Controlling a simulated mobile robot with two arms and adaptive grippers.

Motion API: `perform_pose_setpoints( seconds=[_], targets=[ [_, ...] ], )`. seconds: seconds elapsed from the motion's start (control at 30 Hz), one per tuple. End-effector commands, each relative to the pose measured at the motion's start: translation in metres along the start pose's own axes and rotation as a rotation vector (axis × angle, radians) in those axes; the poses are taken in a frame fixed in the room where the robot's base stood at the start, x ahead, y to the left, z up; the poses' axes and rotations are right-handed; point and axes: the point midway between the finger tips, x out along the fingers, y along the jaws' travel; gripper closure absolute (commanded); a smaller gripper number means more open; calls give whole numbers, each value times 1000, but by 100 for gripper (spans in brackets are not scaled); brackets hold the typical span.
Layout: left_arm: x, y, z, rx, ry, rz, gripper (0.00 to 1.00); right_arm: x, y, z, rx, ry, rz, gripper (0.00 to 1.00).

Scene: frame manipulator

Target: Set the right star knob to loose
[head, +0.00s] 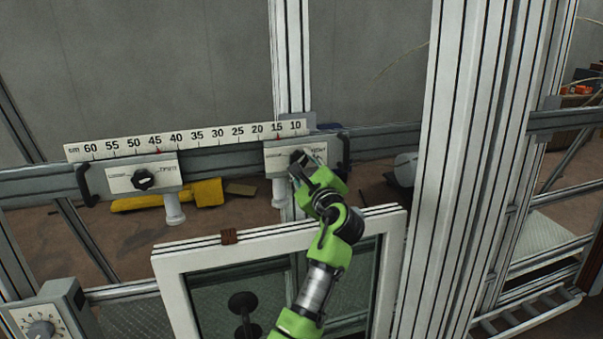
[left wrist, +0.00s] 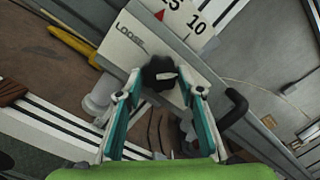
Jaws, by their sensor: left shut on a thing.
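The right star knob (head: 297,156) is black and sits on a white plate (head: 275,158) on the rail, below the low end of the scale. In the left wrist view the knob (left wrist: 159,73) shows a white pointer mark, and the plate carries the word LOOSE (left wrist: 131,38) to the knob's upper left. My left gripper (head: 308,168) is at this knob, its two fingers (left wrist: 162,88) shut on its sides. My right gripper is not in view.
A left star knob (head: 143,179) sits on a similar plate. Black handles (head: 344,157) stick out beside the plates. A white-framed window (head: 175,290) stands below my left arm, and a thick aluminium post (head: 465,150) rises to its right. A yellow object (head: 207,192) lies behind the rail.

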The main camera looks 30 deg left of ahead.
Motion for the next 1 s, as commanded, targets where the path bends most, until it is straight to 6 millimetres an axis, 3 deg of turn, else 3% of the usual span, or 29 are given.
perform_pose_setpoints(
  seconds=[0.1,1.0],
  targets=[
    [0,3,-4,-112,-6,12,87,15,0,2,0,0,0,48],
    [0,-3,-4,-961,-65,92,87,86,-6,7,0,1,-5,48]
  ],
)
